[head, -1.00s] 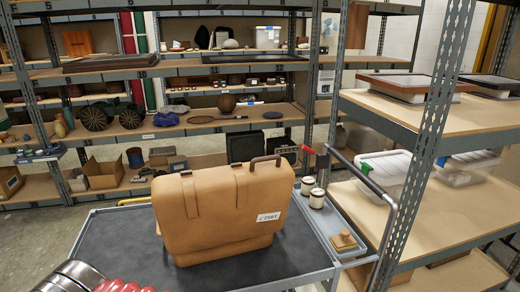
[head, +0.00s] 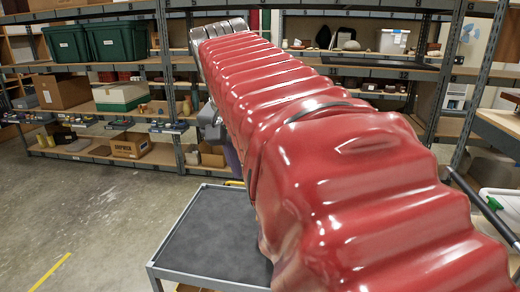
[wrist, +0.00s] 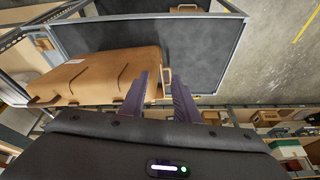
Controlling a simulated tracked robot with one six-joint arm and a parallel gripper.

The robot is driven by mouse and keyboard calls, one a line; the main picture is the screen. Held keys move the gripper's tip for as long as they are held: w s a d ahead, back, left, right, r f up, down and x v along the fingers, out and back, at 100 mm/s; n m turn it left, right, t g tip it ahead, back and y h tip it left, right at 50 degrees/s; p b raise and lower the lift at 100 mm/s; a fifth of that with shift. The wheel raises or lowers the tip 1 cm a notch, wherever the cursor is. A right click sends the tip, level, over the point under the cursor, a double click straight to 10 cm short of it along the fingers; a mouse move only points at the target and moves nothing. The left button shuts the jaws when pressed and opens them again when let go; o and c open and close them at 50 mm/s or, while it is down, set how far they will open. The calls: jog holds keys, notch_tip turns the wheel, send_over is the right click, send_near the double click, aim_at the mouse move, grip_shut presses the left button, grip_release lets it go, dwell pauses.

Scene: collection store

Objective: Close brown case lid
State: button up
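The brown case (wrist: 100,78) is on the dark-topped trolley in the wrist view, with its white label facing the camera. Its handle (wrist: 167,80) juts from the right edge of the case. My gripper (wrist: 162,78) is open, its two purple fingers apart with nothing clasped. The fingertips are close to the handle, which shows in the gap between them; I cannot tell whether they touch it. How far the lid is open is not clear. In the head view my red arm hides the case.
The trolley (head: 212,240) has a bare dark top at its left part. Shelving with green crates (head: 115,40) and cardboard boxes (head: 130,143) stands behind. A shelf is close on the right (head: 500,122). Open floor (head: 60,215) lies to the left.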

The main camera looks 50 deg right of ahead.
jog(key=s+d+r+m+g, duration=0.2)
jog(key=s+d+r+m, duration=0.4)
jog(key=s+d+m, duration=0.1)
jog(key=s+d+r+m+g, duration=0.3)
jog(key=s+d+r+m, duration=0.3)
jog(key=d, duration=0.5)
jog(key=s+m, duration=0.2)
jog(key=s, duration=0.1)
jog(key=shift+d+r+y, duration=0.25)
jog(key=shift+d+y, duration=0.05)
jog(key=shift+d, duration=0.1)
jog(key=x, duration=1.3)
jog(key=shift+s+d+f, duration=0.1)
jog(key=shift+s+f, duration=0.1)
jog(key=shift+f, duration=0.15)
jog(key=shift+c, duration=0.5)
grip_shut()
